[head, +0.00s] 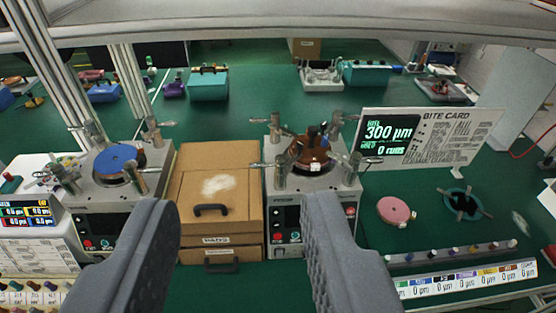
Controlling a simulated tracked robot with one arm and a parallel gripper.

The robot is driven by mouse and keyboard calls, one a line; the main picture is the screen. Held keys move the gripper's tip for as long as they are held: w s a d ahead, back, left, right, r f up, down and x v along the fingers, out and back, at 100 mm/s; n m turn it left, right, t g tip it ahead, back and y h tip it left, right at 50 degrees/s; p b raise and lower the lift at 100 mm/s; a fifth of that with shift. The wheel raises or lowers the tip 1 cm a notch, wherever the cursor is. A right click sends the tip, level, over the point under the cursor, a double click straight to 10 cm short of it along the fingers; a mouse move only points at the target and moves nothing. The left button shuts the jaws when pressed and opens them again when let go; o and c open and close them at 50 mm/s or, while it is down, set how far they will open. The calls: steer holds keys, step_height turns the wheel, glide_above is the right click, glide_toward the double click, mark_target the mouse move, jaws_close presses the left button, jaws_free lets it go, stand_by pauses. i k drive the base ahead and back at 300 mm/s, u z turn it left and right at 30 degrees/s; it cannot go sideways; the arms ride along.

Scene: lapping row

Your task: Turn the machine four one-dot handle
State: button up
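Two grey lapping machines stand on the green bench. The left machine (125,205) carries a blue disc (118,158), and the right machine (345,197) carries a brown disc (311,160) with a dark block on it. Each has several metal handles around its disc, such as the front-left handle of the right machine (279,173) and the front-right one (351,170). I cannot make out dots or machine numbers. My gripper (240,207) is open and empty, its dark fingers wide apart in front of both machines. Its right finger hides part of the right machine's front.
A cardboard-brown box (215,225) with a black handle sits between the machines. A pink disc (395,210), a dark green ring (465,204) and a display board (430,137) reading 300 µm are at right. A strip of coloured knobs (455,253) lies front right. Frame posts (128,80) rise at left.

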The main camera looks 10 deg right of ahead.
mark_target(280, 160)
steer(key=z, duration=0.05)
steer(key=i, duration=1)
steer(key=u, duration=0.05)
